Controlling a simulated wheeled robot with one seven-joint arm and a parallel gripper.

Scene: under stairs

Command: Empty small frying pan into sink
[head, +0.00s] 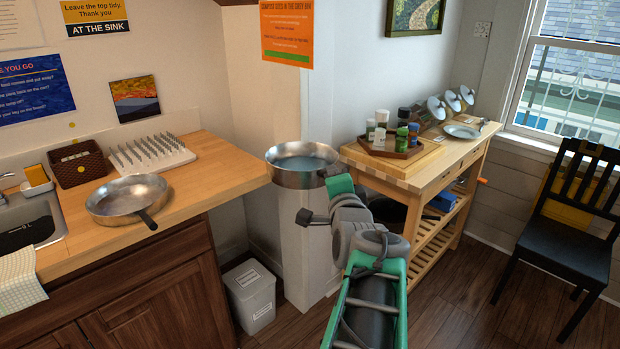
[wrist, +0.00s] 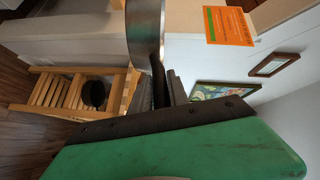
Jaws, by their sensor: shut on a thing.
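The small frying pan (head: 280,178) is silver and holds bluish liquid. It is up in the air, level or nearly so, between the counter and the wooden cart. My gripper (head: 334,180) is shut on its dark handle; the wrist view shows the pan's side (wrist: 145,32) and the handle between the fingers (wrist: 168,88). The sink (head: 40,218) is at the far left in the head view, partly cut off by the picture edge. My gripper is well to the right of it.
Another silver pan (head: 128,198) sits on the wooden counter (head: 215,172) between the sink and the held pan. A drying rack (head: 152,152) and a brown basket (head: 80,165) stand behind it. A bin (head: 250,295) stands below. The cart (head: 400,180) is at right.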

